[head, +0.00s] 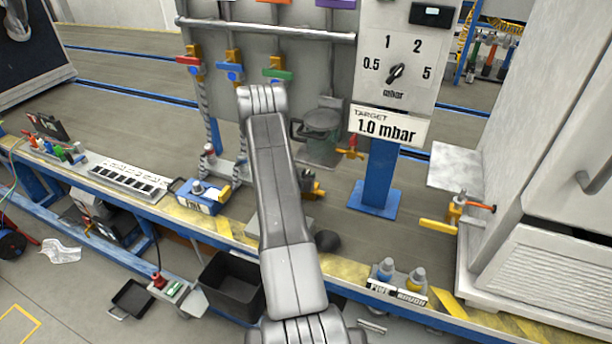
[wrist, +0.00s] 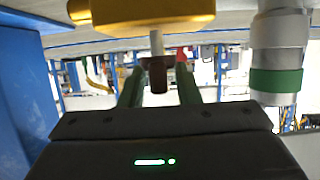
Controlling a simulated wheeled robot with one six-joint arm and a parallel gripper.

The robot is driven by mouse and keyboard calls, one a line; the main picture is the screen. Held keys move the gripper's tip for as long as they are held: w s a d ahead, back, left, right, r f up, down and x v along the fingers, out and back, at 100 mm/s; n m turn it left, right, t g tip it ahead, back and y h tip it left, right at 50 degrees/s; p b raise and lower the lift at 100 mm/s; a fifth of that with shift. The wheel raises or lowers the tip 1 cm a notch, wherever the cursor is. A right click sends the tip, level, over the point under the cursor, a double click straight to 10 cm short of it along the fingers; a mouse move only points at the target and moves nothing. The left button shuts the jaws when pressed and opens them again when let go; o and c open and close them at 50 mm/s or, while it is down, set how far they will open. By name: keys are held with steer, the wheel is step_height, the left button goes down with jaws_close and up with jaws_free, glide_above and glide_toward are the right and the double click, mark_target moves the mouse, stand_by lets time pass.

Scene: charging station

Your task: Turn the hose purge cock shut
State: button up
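I cannot tell for certain which fitting is the hose purge cock. In the wrist view, a brass-yellow fitting (wrist: 150,12) is at the top, with a pale stem and a dark red-brown end piece (wrist: 157,76) hanging from it. My gripper (wrist: 160,84) has its two fingers apart, one on each side of this end piece; I cannot see whether they touch it. In the head view my gripper is hidden behind my arm. A small brass cock with a red handle (head: 350,148) is under the target sign, and a yellow-handled cock (head: 440,226) is at the right.
The panel carries valves with red (head: 188,61), blue (head: 232,68) and green (head: 278,74) handles, close by my arm. A blue post (head: 376,178) and a white cabinet (head: 545,190) stand to the right. A grey hose end with a green band (wrist: 276,82) is beside my gripper.

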jaws_close()
steer(key=shift+m+h, duration=0.4)
steer(key=shift+m+g+h+p, duration=0.5)
steer(key=shift+m+g+h, duration=0.2)
steer(key=shift+m+h, duration=0.1)
steer(key=shift+m+g+h+b, duration=0.3)
steer(key=shift+m+g+h, duration=1.15)
steer(key=shift+m, duration=0.25)
steer(key=shift+o, duration=1)
jaws_free()
